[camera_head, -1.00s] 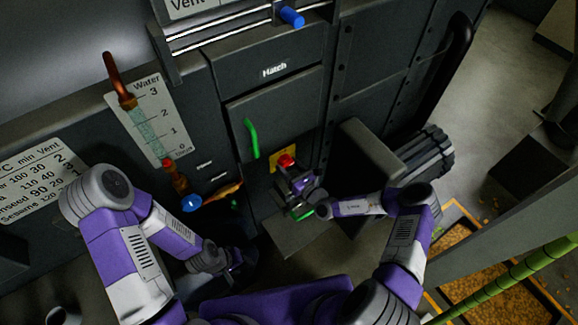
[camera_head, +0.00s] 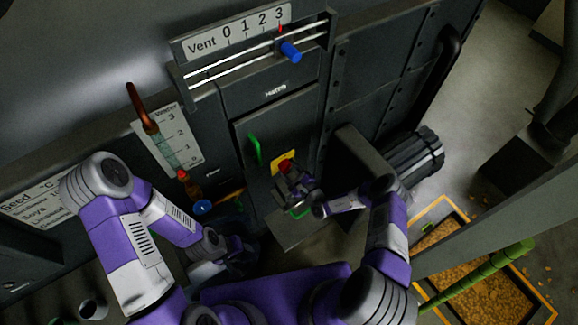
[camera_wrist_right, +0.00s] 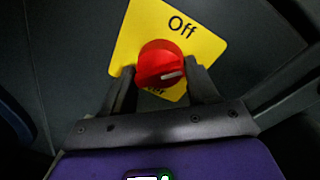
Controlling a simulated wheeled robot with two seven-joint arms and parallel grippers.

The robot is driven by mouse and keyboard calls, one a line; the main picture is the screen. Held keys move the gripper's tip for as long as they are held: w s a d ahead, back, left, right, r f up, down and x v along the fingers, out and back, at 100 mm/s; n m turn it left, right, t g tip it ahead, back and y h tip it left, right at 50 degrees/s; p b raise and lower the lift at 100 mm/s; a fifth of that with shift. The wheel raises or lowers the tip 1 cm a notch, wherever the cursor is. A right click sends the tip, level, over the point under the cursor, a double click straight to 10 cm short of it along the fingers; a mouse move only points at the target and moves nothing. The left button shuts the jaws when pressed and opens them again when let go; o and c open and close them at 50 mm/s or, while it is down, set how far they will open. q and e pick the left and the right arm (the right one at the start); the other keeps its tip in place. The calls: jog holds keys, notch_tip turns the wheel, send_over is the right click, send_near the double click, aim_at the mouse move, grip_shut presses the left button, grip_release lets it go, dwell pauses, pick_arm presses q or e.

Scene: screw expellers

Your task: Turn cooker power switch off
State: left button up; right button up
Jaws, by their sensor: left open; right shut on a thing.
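The power switch is a red knob (camera_wrist_right: 160,65) on a yellow plate (camera_wrist_right: 198,38) with "Off" printed at its upper part; a lower label is mostly hidden. A pale mark on the knob points right and slightly down in the right wrist view, not at "Off". My right gripper (camera_wrist_right: 162,88) is shut on the knob, one finger on each side. In the head view the knob (camera_head: 285,166) is partly covered by my right gripper (camera_head: 288,178). My left gripper (camera_head: 247,254) is open and empty, low and left of the switch.
A green handle (camera_head: 254,149) is on the hatch just left of the switch. A blue vent slider (camera_head: 290,51) sits above. A blue valve knob (camera_head: 202,207) is at the left, beside my left arm. A dark ribbed motor (camera_head: 415,158) stands at the right.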

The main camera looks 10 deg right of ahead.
jog(key=shift+w+d+r+n+t+h+p, duration=0.1)
jog(key=shift+r+n+h+p, duration=0.1)
jog(key=shift+n+p, duration=0.85)
jog(key=shift+w+d+r+n+t+h+p, duration=0.1)
jog(key=shift+n+h+p, duration=0.1)
jog(key=shift+n+p, duration=0.85)
jog(key=shift+r+n+t+h+p, duration=0.15)
jog(key=shift+n+p, duration=0.45)
jog(key=shift+n, duration=0.9)
jog(key=o, duration=0.9)
jog(key=shift+o, duration=0.4)
jog(key=shift+f, duration=0.1)
jog(key=shift+s, duration=0.15)
jog(key=p+v, duration=0.1)
jog(key=v, duration=0.6)
jog(key=shift+s, duration=0.15)
